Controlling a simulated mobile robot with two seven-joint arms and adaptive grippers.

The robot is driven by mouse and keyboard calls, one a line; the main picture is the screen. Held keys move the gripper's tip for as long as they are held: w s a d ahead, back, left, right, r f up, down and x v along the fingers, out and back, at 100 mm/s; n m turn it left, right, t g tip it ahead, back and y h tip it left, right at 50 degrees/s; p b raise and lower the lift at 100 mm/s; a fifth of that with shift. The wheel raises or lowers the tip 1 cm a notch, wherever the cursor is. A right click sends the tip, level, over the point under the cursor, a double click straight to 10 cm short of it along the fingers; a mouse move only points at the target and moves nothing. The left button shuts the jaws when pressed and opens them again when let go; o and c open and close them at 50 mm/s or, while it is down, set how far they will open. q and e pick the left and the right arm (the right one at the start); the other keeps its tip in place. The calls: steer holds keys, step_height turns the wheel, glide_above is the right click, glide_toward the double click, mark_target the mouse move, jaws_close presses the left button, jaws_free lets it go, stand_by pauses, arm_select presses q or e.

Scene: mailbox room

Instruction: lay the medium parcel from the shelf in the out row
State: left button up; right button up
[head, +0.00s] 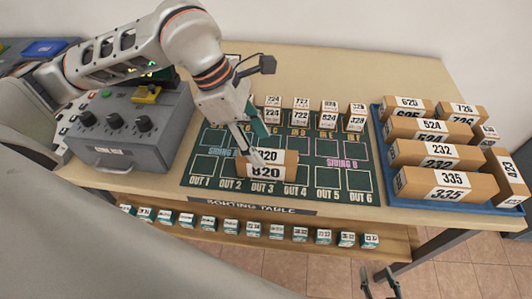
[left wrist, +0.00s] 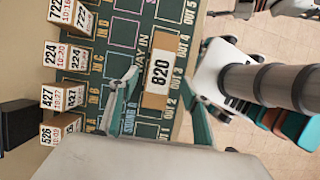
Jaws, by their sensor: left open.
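A brown parcel labelled 820 (head: 268,171) lies on the green mat in the out row, over the OUT 3 cell and reaching towards OUT 4. It also shows in the left wrist view (left wrist: 159,88). Which parcel counts as the medium one is not marked. My left gripper (head: 250,146) is right above the back of parcel 820. Its fingers (left wrist: 165,82) stand apart on either side of the parcel in the left wrist view, with gaps, and hold nothing. My right gripper (head: 381,284) hangs low at the bottom edge, its fingers apart and empty.
A blue tray (head: 440,200) at the right holds several brown parcels. Small boxes (head: 301,108) stand along the mat's back row. A grey control box (head: 135,130) stands left of the mat. Several little boxes (head: 254,229) line the lower shelf. Cells OUT 1 and OUT 5 look clear.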

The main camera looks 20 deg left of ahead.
arm_select(q)
steer(key=v, duration=0.6)
steer(key=shift+r, duration=0.1)
steer(key=shift+s, duration=0.15)
